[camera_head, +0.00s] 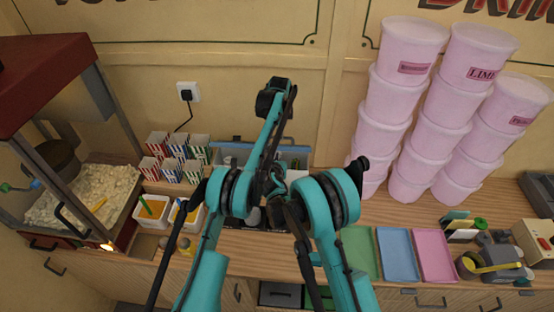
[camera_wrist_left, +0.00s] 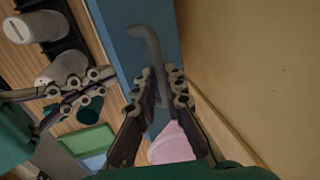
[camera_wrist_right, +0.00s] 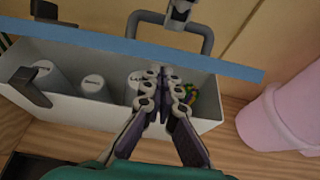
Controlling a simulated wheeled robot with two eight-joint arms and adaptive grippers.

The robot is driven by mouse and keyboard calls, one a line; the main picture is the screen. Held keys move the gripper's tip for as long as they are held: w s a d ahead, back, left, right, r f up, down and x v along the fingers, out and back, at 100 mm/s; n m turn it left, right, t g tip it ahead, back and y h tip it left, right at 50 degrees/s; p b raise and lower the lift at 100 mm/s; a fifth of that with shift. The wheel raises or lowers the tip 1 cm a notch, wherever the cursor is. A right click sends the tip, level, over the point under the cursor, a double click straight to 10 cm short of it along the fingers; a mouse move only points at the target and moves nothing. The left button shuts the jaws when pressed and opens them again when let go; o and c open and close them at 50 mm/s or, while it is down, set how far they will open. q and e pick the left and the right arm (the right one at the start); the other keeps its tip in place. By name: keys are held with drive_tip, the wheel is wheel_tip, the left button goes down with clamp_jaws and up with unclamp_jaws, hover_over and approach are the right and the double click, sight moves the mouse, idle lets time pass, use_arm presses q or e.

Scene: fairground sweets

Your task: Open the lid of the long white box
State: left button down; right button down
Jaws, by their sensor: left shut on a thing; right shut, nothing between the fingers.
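The long white box (camera_wrist_right: 45,55) stands open at the top in the right wrist view, with white round-topped containers (camera_wrist_right: 95,85) inside. Its blue lid (camera_wrist_right: 110,45) is raised and seen nearly edge-on; it also shows in the head view (camera_head: 297,153) and the left wrist view (camera_wrist_left: 150,15). My left gripper (camera_wrist_left: 160,85) is shut on the lid's grey bent handle (camera_wrist_left: 150,45). It is hidden behind the arms in the head view. My right gripper (camera_wrist_right: 157,75) is shut and empty, in front of the box opening. Arms hide much of the box in the head view.
Pink tubs (camera_head: 385,130) are stacked right of the box. Striped cups (camera_head: 175,160) and white tubs stand to its left. Green, blue (camera_head: 398,255) and pink trays lie on the counter at front right. The wall is close behind the lid.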

use_arm(q)
drive_tip(key=shift+w+f, duration=0.1)
drive_tip(key=shift+f, duration=0.2)
